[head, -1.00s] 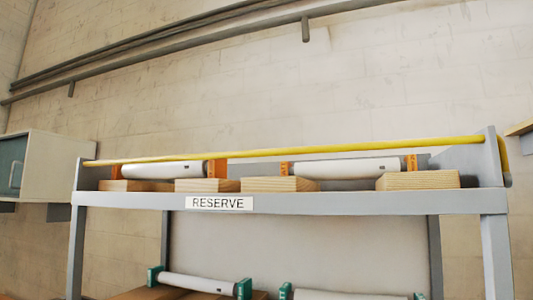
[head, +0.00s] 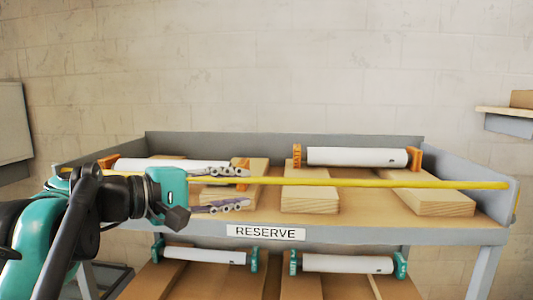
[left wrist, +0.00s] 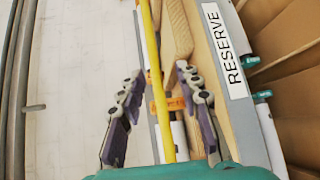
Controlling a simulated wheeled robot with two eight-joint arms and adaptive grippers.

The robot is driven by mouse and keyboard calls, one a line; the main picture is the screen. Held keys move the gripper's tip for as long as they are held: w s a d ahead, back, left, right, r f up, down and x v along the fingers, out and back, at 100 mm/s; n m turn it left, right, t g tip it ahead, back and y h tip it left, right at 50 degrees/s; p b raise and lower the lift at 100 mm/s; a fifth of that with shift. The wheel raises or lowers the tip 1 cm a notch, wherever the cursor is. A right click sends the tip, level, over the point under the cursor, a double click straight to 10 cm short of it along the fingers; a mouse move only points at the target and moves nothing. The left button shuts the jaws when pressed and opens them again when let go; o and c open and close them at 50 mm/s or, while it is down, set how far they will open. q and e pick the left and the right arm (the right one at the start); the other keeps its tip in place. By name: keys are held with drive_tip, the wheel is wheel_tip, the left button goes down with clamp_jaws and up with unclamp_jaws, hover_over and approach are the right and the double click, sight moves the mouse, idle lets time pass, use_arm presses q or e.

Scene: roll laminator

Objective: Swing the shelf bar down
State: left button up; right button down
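The yellow shelf bar (head: 380,183) runs level across the front of the upper shelf (head: 400,235), above its RESERVE label (head: 265,232). Its right end meets the shelf's right side wall; my arm hides part of its left stretch. My left gripper (head: 222,188) is in front of the shelf's left half, with fingers spread above and below the bar. In the left wrist view, the bar (left wrist: 157,85) passes between the two open fingers (left wrist: 157,92), with gaps on both sides. My right gripper is in neither current view.
White rolls with orange ends, such as the right one (head: 355,157), rest on wooden blocks (head: 310,198) behind the bar. Rolls with teal ends (head: 345,264) lie on the lower shelf. A wall shelf (head: 510,123) is at the right and a grey cabinet (head: 14,125) at the left.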

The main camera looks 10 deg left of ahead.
sight(263, 181)
use_arm(q)
drive_tip(key=x, duration=0.4)
drive_tip(key=r+p+x, duration=0.1)
drive_tip(key=x, duration=0.1)
drive_tip(key=shift+w+d, duration=0.2)
drive_tip(key=shift+w, duration=0.15)
drive_tip(key=shift+w+d+f, duration=0.15)
drive_tip(key=shift+w+d, duration=0.15)
drive_tip(key=shift+d, duration=0.2)
drive_tip(key=shift+a, duration=0.15)
drive_tip(key=shift+c, duration=0.3)
clamp_jaws()
